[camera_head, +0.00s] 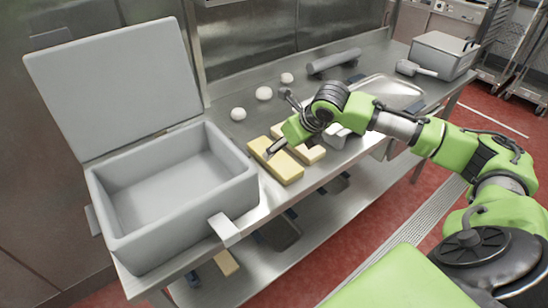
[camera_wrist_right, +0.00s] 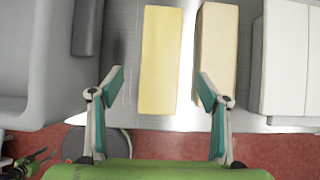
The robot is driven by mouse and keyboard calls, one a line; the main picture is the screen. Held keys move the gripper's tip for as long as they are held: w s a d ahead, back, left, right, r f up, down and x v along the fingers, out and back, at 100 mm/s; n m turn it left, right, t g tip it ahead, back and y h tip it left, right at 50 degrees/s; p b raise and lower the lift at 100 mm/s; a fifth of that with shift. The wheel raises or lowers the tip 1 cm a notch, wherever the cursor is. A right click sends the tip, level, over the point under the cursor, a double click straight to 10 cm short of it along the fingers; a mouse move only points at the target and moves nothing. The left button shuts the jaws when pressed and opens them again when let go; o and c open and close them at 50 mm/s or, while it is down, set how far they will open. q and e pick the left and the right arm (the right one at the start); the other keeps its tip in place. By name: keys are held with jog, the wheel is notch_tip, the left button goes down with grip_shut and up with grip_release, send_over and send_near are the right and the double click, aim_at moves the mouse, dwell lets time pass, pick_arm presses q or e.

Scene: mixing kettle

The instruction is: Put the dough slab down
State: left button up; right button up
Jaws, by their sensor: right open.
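A yellow dough slab (camera_head: 287,170) lies flat on the steel table, just right of the open grey kettle. It also shows in the right wrist view (camera_wrist_right: 160,65), lying between the lines of my fingers. A paler beige slab (camera_head: 309,153) lies beside it on the right, and it shows in the right wrist view (camera_wrist_right: 216,55). My right gripper (camera_head: 275,151) is over the yellow slab in the head view. In the right wrist view, its two fingers (camera_wrist_right: 161,82) are wide apart with nothing gripped between them.
The grey kettle (camera_head: 103,177) stands open at the left, its lid raised behind. White blocks (camera_head: 337,136) lie right of the slabs. Dough balls (camera_head: 264,93), a grey roller (camera_head: 333,61), a tray (camera_head: 392,91) and a lidded box (camera_head: 442,56) are further back.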

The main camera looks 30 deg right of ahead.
aim_at(276, 157)
jog(key=shift+w+f, duration=0.45)
jog(key=shift+f, duration=0.15)
jog(key=shift+w+f, duration=0.2)
jog(key=p+x, duration=0.1)
jog(key=x, duration=0.1)
jog(key=shift+f, duration=0.3)
jog(key=shift+p+x, duration=0.3)
jog(key=shift+x, duration=0.85)
jog(key=shift+w+f, duration=0.2)
jog(key=shift+s, duration=0.1)
jog(key=c, duration=1.6)
pick_arm(q)
jog(key=shift+w+d+r, duration=0.1)
jog(key=shift+w+r, duration=0.8)
jog(key=shift+w, duration=0.05)
pick_arm(e)
jog(key=shift+r, duration=0.1)
jog(key=shift+c, duration=0.7)
jog(key=shift+r, duration=0.1)
